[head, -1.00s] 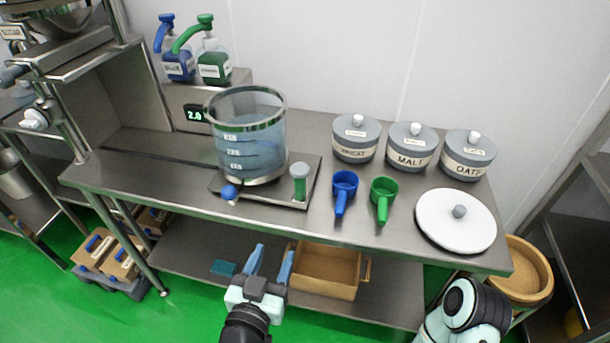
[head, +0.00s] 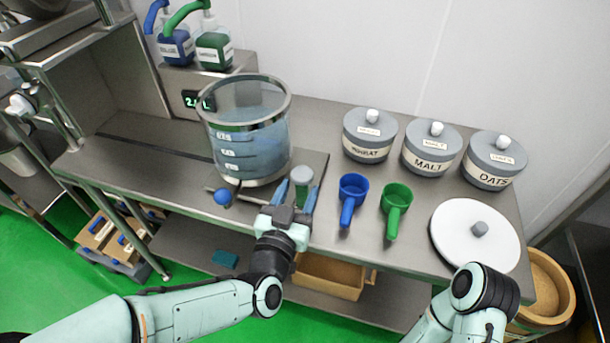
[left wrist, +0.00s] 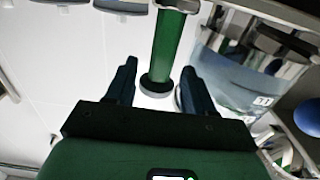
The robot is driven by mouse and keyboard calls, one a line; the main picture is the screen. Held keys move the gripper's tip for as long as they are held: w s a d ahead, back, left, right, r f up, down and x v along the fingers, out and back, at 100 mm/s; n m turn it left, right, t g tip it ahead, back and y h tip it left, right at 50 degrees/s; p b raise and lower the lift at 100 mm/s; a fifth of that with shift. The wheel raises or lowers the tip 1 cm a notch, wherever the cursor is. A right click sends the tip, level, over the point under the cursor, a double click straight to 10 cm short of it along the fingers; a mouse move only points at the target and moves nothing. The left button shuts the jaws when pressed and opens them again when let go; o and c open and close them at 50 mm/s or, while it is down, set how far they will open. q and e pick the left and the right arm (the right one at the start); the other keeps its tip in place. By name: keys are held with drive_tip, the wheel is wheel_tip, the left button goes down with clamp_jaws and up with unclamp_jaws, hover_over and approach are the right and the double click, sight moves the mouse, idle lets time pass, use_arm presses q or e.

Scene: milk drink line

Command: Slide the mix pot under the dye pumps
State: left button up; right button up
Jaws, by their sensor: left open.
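The mix pot (head: 247,140), a clear vessel with a metal rim, level marks and bluish liquid, stands upright on a flat metal sled on the bench. The sled has a green post handle with a grey cap (head: 302,175) at its front right and a blue knob (head: 222,197) at its front left. My left gripper (head: 296,192) is open at the post, one finger on each side. The left wrist view shows the green post (left wrist: 165,48) between the parted fingers. The blue dye pump (head: 174,46) and green dye pump (head: 213,48) stand back left. My right gripper is out of view.
A dark track (head: 150,154) runs along the bench left of the pot. A blue scoop (head: 351,193), a green scoop (head: 395,203), lidded wheat (head: 369,138), malt (head: 430,152) and oats (head: 494,164) jars, and a white lid (head: 462,240) stand to the right.

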use_arm(q)
drive_tip(key=x, duration=0.5)
clamp_jaws()
